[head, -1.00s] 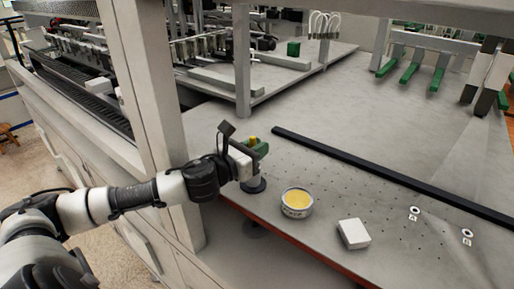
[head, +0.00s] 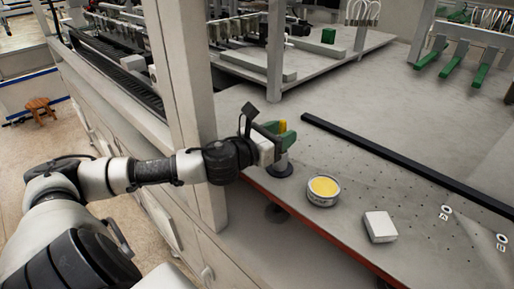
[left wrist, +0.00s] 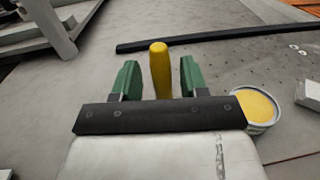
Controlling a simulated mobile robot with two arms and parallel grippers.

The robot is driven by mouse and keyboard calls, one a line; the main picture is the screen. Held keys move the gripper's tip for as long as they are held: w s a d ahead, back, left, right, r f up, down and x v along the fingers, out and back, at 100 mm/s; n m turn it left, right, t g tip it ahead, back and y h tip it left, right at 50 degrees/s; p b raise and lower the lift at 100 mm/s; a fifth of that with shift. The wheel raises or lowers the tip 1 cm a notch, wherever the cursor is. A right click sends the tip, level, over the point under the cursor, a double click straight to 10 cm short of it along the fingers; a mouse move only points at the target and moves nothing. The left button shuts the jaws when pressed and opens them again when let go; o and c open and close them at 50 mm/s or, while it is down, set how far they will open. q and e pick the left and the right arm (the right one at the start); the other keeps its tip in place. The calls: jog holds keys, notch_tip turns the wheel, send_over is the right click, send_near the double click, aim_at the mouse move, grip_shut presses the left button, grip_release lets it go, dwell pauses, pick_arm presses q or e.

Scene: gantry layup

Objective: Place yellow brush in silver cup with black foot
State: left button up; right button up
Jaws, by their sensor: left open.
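The yellow brush (head: 283,127) stands roughly upright, its handle between the green fingers of my left gripper (head: 279,134). In the left wrist view the brush handle (left wrist: 160,70) shows between the spread fingers of the left gripper (left wrist: 160,78), with a gap on each side. Below the gripper a round black foot (head: 281,168) rests on the table near its front edge. The silver cup above that foot is mostly hidden by the gripper, so I cannot see how the brush sits in it. My right gripper is not in view.
A round tin with yellow contents (head: 323,190) stands just right of the gripper. A white block (head: 380,226) lies farther right. A long black bar (head: 400,160) crosses the table behind. A grey post (head: 190,110) rises close to my left arm.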

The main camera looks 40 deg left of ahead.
pick_arm(q)
jog(key=s, duration=0.1)
jog(key=s+a+b, duration=0.1)
jog(key=shift+s+a+f, duration=0.1)
jog(key=shift+s+f, duration=0.1)
jog(key=shift+s, duration=0.15)
jog(key=s+p, duration=0.7)
jog(key=p, duration=0.2)
jog(key=shift+s+a+r, duration=0.2)
jog(key=shift+a+r, duration=0.05)
dwell(0.6)
